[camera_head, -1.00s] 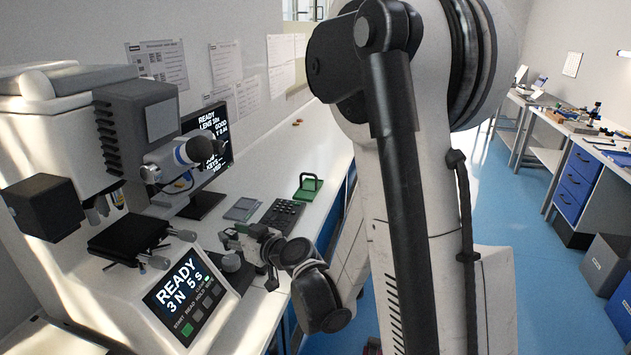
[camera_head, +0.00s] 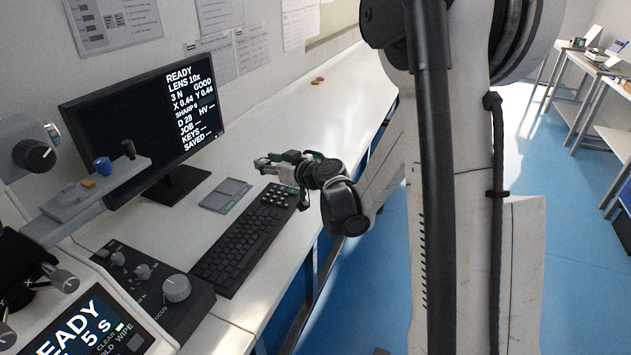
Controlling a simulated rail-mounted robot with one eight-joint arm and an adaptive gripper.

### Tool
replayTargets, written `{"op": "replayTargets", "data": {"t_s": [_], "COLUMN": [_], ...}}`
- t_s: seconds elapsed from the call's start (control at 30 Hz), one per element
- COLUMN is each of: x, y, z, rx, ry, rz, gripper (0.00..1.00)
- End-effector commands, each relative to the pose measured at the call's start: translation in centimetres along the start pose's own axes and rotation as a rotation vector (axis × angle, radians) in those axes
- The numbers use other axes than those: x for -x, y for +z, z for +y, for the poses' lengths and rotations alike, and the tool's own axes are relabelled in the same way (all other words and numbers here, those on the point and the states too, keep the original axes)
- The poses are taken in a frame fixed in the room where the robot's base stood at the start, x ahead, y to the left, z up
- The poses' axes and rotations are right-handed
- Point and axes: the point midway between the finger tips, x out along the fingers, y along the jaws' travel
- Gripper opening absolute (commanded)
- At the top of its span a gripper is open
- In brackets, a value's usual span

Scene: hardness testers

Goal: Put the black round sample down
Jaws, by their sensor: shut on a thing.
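My gripper (camera_head: 268,163) is above the white bench, just past the far end of the keyboard, with its fingers pointing left. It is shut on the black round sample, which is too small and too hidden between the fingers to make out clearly. A green holder (camera_head: 318,156) lies right behind my gripper and is mostly hidden by it; only a bit of green shows. I cannot tell whether the gripper touches it.
A black keyboard (camera_head: 240,240) and a grey pad (camera_head: 225,195) lie left of my gripper. A monitor (camera_head: 145,130) stands behind them. A knob panel (camera_head: 150,285) and the tester's screen (camera_head: 80,325) are at lower left. The bench (camera_head: 310,110) beyond is largely clear, with small orange-brown pieces (camera_head: 317,80).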

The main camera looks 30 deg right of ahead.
Motion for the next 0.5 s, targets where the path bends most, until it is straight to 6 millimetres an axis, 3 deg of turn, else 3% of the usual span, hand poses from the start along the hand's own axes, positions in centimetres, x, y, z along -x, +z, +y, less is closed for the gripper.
{"op": "replayTargets", "data": {"t_s": [0.03,0.1,0.5], "x": [-1.3,-2.8,-8.8], "y": [1.6,2.3,5.3], "z": [1.1,2.4,9.1], "rx": [0.001,0.004,0.025], "ry": [-0.009,-0.026,-0.115], "rz": [0.000,-0.001,0.007], "gripper": [0.03,0.03,0.03]}}
